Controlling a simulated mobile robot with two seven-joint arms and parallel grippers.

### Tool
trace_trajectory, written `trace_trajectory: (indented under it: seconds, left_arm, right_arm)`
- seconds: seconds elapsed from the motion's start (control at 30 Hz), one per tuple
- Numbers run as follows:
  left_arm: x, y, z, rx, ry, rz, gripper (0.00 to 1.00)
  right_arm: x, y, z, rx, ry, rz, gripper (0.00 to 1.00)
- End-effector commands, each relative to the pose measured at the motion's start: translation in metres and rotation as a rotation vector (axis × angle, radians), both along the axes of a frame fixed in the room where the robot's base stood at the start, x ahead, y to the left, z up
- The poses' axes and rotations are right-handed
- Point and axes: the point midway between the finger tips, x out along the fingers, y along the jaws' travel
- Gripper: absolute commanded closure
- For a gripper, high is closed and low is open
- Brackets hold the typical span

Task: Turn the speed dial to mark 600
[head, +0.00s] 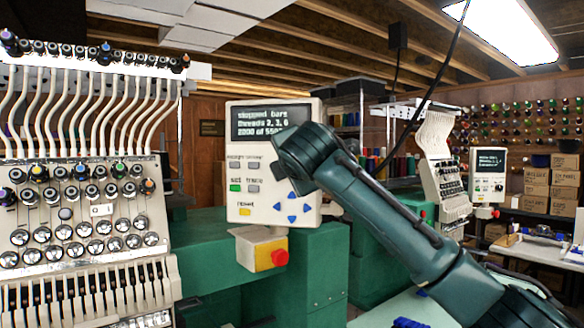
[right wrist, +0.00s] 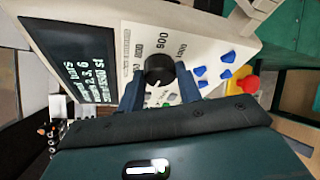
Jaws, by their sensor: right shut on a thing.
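The speed dial (right wrist: 160,69) is a round black knob on the pale control panel (right wrist: 210,42), which also shows in the head view (head: 241,165). Several printed marks lie around the dial in the right wrist view, and one beside it appears to read 600. I cannot make out where the dial's pointer stands. My right gripper (right wrist: 160,86) is shut on the dial, with one blue finger on each side of it. In the head view the right gripper (head: 298,160) covers the panel's right side and hides the dial. My left gripper is not in view.
The panel has a dark screen (head: 262,121), blue arrow buttons (head: 292,207), and small green and yellow keys. A yellow box with a red stop button (head: 279,258) sits just below. The embroidery machine (head: 80,200) with threads stands left. Shelves and boxes (head: 548,190) stand far right.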

Motion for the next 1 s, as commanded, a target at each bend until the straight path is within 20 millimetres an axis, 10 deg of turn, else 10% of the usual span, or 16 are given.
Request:
trace_trajectory:
  seconds: [0.27, 0.3, 0.57, 1.0]
  left_arm:
    - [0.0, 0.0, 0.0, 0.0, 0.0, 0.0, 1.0]
    - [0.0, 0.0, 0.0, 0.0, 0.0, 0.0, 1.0]
    - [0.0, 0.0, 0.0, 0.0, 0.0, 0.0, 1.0]
    - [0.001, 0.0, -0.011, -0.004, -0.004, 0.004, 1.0]
  right_arm:
    - [0.0, 0.0, -0.001, 0.0, 0.002, -0.001, 0.88]
    - [0.0, 0.0, -0.001, 0.0, 0.002, -0.001, 0.64]
    - [0.0, 0.0, -0.001, 0.001, 0.001, -0.001, 0.43]
    - [-0.022, -0.002, 0.001, 0.002, -0.005, 0.001, 0.43]
